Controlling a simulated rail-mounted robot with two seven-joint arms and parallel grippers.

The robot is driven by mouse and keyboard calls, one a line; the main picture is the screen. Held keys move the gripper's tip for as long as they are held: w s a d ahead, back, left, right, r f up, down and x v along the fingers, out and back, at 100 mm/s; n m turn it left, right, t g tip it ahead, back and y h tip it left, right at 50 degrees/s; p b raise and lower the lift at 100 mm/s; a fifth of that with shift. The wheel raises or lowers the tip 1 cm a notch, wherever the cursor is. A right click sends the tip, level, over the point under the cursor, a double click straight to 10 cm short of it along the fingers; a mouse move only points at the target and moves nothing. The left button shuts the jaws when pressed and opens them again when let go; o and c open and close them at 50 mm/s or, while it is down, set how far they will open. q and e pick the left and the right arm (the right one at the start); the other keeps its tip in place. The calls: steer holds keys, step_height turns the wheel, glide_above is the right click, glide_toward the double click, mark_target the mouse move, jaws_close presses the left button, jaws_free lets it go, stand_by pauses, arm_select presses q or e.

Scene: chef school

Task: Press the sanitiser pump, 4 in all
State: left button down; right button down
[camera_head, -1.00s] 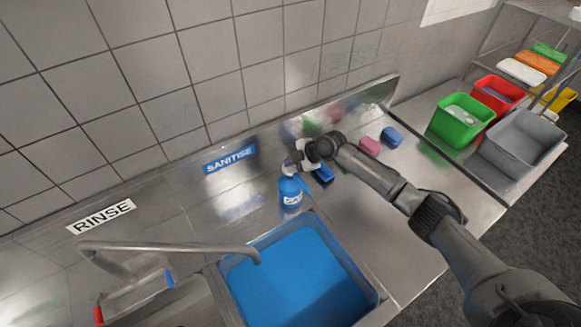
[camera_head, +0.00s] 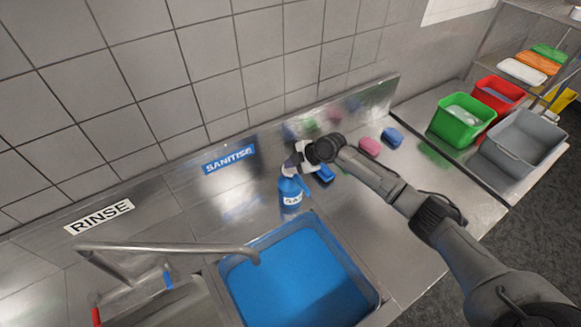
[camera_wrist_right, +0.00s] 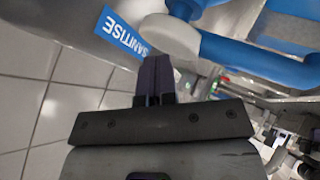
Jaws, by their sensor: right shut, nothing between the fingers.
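The blue sanitiser bottle (camera_head: 290,192) stands upright on the steel counter behind the sink's blue-filled basin, with a pale label on its front. My right gripper (camera_head: 289,168) is just over the bottle's top and hides most of the pump there. In the right wrist view my shut, empty dark fingers (camera_wrist_right: 155,68) point at a white round part (camera_wrist_right: 170,36) beside blue parts of the bottle and pump. The fingertips look very close to the white part; I cannot tell whether they touch. My left gripper is not in view.
The basin (camera_head: 300,275) with blue liquid lies in front, with a steel tap (camera_head: 170,248) to the left. A blue block (camera_head: 325,174) lies close right of the bottle. Pink (camera_head: 369,147) and blue (camera_head: 392,137) sponges lie farther right. The tiled wall stands behind.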

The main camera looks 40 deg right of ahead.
mark_target(291, 170)
steer(key=shift+f+b, duration=0.35)
steer(key=shift+f, duration=0.15)
steer(key=shift+r, duration=0.2)
stand_by(0.3)
steer(key=shift+r+p, duration=0.35)
steer(key=shift+p, duration=0.05)
steer(key=shift+s+r+p, duration=0.1)
steer(key=shift+r+p, duration=0.45)
steer(key=shift+r, duration=0.35)
steer(key=shift+r, duration=0.1)
steer(key=shift+r+p, duration=1.55)
steer(key=shift+r, duration=0.9)
